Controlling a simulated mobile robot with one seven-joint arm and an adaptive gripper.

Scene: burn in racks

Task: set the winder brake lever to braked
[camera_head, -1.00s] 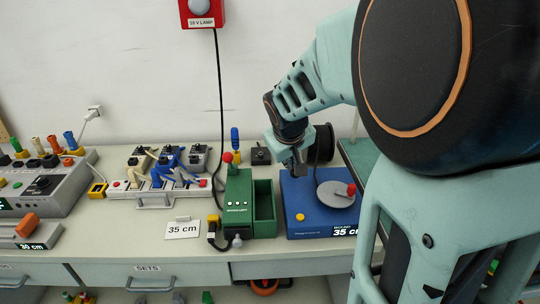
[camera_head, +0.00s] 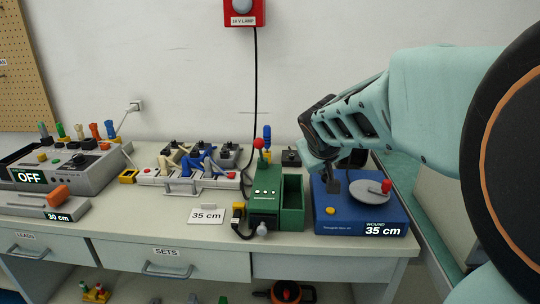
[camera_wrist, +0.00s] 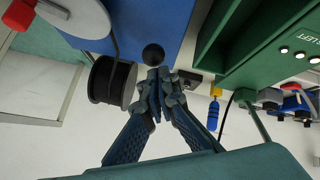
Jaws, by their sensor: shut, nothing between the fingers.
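The blue winder box (camera_head: 350,212) stands at the right of the bench. It has a grey disc (camera_head: 366,193) with a red knob, a yellow button and a display reading "WOUND 35 cm". In the wrist view, a round black knob (camera_wrist: 153,55) shows at the blue box's edge; I take it for the brake lever's end, but its shaft and setting do not show. My gripper (camera_wrist: 158,84) is shut and empty, its fingertips close by this knob; contact cannot be told. In the head view, my gripper (camera_head: 334,180) is over the winder's back left part and hides what lies behind it.
A green box (camera_head: 291,202) with an open compartment and a red-knobbed lever stands just left of the winder. A black spool (camera_wrist: 112,82) is beside the winder in the wrist view. A "35 cm" card (camera_head: 207,216) lies on the bench front.

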